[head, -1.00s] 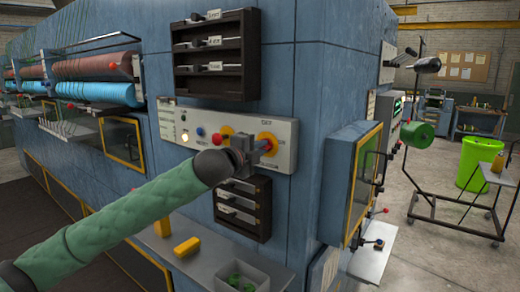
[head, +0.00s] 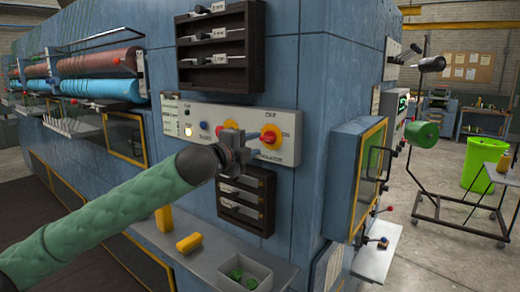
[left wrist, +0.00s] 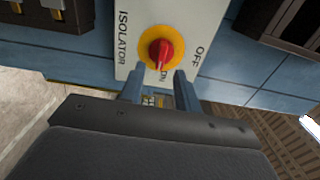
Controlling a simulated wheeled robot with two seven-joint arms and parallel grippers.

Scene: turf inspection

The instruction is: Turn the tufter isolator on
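The isolator (head: 270,137) is a red rotary handle on a round yellow plate, on a pale panel lettered OFF above, ON at right and ISOLATOR below. In the left wrist view the red handle (left wrist: 161,54) lies lengthwise along the line to the ON lettering, with OFF off to the right side. My left gripper (head: 252,141) is just left of and in front of the isolator. Its two fingers (left wrist: 158,87) are apart with nothing between them, short of the handle and not touching it. My right gripper is not in view.
Dark racks sit above and below. A shelf below holds yellow blocks (head: 189,242) and a grey bin (head: 244,272).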

